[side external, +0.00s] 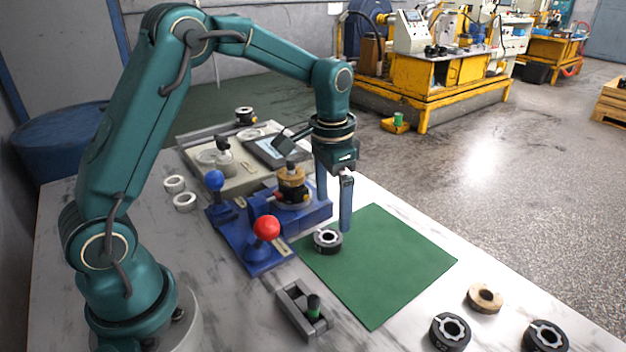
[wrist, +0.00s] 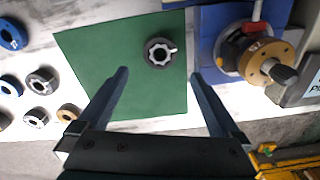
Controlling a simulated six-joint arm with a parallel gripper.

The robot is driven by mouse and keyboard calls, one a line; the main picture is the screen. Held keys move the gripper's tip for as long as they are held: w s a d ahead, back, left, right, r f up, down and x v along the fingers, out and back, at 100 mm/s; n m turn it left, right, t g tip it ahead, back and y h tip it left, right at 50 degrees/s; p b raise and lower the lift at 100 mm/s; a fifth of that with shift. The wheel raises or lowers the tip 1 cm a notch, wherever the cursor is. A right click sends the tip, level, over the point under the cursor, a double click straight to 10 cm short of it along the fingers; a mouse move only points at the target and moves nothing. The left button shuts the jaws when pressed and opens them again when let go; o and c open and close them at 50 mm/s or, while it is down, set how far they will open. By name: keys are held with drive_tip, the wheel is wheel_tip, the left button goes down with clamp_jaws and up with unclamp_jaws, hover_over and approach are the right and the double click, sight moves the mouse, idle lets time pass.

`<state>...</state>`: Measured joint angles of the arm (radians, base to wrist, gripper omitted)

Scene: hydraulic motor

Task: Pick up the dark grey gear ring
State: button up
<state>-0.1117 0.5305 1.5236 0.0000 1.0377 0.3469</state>
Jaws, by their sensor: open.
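A dark grey gear ring (side external: 328,240) with a toothed, lighter inner opening lies flat on the green mat (side external: 385,265), near the mat's edge by the blue fixture. In the wrist view, the ring (wrist: 159,63) is on the mat (wrist: 90,55), and a small pale mark shows on its right side. My gripper (side external: 335,212) is open and empty, pointing down above the mat near the ring. In the wrist view, the fingertips of my gripper (wrist: 159,74) are wide apart, with the ring between and slightly beyond them. They do not appear to touch it.
A blue fixture (side external: 262,245) with red and blue knobs stands close beside the mat. A brass-topped part (side external: 292,182) sits on its blue base. Dark rings (side external: 450,332) and a tan ring (side external: 485,298) lie off the mat at the front right. Most of the mat is clear.

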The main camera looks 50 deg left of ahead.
sight(328, 231)
drive_tip(key=shift+s+a+f+g, duration=0.1)
drive_tip(key=shift+s+f+g, duration=0.05)
drive_tip(key=shift+f, duration=0.4)
drive_tip(key=shift+s+f+g, duration=0.1)
drive_tip(key=shift+f+g, duration=0.05)
drive_tip(key=shift+f, duration=2.7)
clamp_jaws()
